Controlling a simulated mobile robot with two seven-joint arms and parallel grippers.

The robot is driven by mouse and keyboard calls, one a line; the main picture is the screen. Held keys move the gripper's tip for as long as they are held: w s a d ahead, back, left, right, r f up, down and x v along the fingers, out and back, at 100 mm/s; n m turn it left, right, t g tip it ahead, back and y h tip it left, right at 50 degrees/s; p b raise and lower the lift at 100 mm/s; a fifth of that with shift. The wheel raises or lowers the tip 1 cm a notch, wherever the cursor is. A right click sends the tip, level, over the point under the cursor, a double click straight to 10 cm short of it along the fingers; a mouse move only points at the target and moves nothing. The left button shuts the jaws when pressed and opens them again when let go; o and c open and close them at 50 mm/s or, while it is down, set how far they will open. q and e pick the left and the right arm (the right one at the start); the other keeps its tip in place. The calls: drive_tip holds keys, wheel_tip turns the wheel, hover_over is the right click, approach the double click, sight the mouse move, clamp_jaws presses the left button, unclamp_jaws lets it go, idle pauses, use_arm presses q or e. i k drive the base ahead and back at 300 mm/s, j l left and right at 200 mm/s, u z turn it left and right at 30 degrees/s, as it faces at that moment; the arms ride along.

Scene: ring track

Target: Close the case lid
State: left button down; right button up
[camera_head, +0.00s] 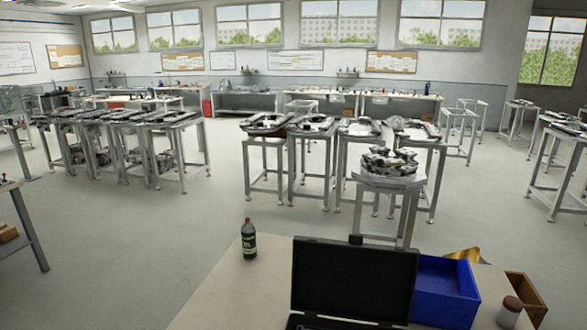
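A black case stands on the near table at the bottom middle of the head view. Its lid (353,280) is open and stands roughly upright, with its dark inner side facing me. Only a strip of the case's base (330,323) shows at the bottom edge; the rest is cut off by the frame. A small dark part (356,240) shows at the lid's top edge. Neither of my grippers is in view.
On the same table (215,295), a dark green bottle (249,240) stands left of the lid. A blue bin (446,292), a brown box (526,298) and a brown-lidded jar (509,312) stand to the right. Metal stands (390,190) stand beyond.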

sight(353, 279)
drive_tip(key=k+l+u, duration=0.15)
drive_tip(key=l+u, duration=0.15)
drive_tip(key=l, duration=0.15)
drive_tip(key=k+l+u, duration=0.25)
drive_tip(key=l, duration=0.2)
drive_tip(key=k+l+u, duration=0.55)
drive_tip(key=l, duration=0.2)
